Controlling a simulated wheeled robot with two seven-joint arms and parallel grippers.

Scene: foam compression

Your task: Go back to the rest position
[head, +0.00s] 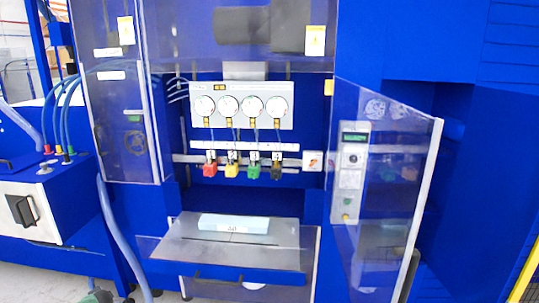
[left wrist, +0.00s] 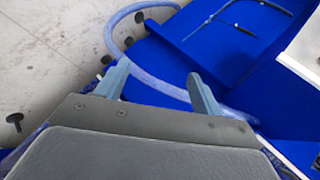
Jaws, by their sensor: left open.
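My left gripper (left wrist: 158,70) shows in the left wrist view with its two grey-blue fingers spread apart and nothing between them. Beyond the fingers are a blue hose, a blue machine surface and the pale floor. In the head view only a small grey-green piece, possibly of my arm, shows at the bottom left edge. My right gripper is in neither view. A pale blue foam block (head: 233,224) lies on the grey metal shelf (head: 180,243) of the blue machine, well apart from my left gripper.
A row of gauges (head: 239,105) hangs above several coloured valves (head: 232,171). A clear door (head: 385,190) with a control panel (head: 351,170) stands open at the right. A blue hose (head: 117,235) hangs down to the floor at the left. A switch box (head: 38,208) stands far left.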

